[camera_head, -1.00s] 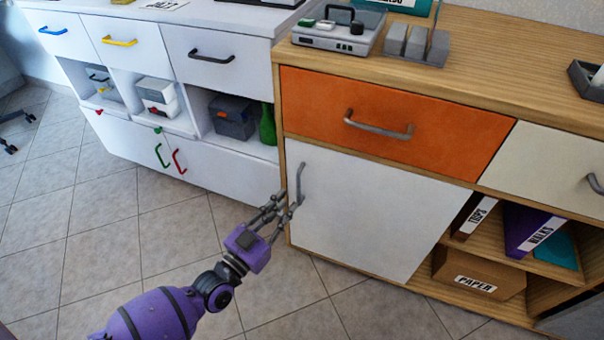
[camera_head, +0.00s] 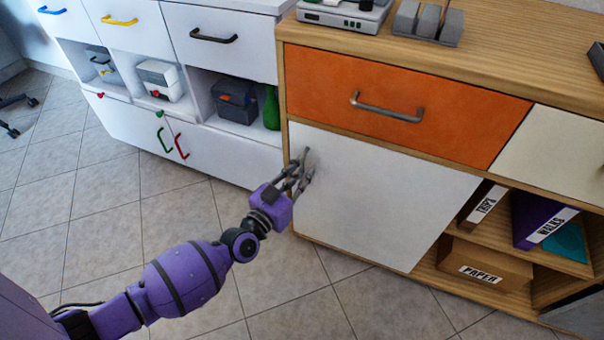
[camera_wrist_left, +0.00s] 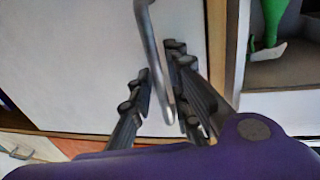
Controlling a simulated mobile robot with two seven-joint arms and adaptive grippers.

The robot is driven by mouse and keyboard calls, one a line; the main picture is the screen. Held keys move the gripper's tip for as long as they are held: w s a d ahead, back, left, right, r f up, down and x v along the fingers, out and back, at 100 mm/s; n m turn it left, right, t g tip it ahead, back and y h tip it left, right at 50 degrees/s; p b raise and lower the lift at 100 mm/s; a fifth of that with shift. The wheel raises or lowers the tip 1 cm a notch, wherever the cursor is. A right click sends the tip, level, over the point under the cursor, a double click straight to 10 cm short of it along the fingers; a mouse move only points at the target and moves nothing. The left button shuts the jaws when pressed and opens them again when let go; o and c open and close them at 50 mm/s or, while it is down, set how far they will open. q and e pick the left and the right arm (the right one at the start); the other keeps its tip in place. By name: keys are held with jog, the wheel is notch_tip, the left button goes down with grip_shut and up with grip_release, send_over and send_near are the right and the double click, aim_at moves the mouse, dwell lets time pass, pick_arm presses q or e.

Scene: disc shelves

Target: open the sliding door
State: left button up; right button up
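The white sliding door (camera_head: 385,200) covers the left lower part of the wooden cabinet. Its grey bar handle (camera_head: 306,156) is near the door's left edge, partly hidden by my fingers. My left gripper (camera_head: 304,172) is at this handle. In the left wrist view, the left gripper (camera_wrist_left: 158,65) has its fingers apart, one on each side of the handle (camera_wrist_left: 152,50). The handle is closer to the right-hand fingers, with a gap to the left one; I cannot tell whether it touches. The white door (camera_wrist_left: 70,65) fills the background. My right gripper is not in view.
Right of the door is an open shelf with binders (camera_head: 485,203) and a box labelled PAPER (camera_head: 485,268). An orange drawer (camera_head: 400,95) is above the door. A white cabinet (camera_head: 210,150) stands to the left. The tiled floor (camera_head: 100,220) in front is clear.

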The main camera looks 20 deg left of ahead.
pick_arm(q)
grip_shut()
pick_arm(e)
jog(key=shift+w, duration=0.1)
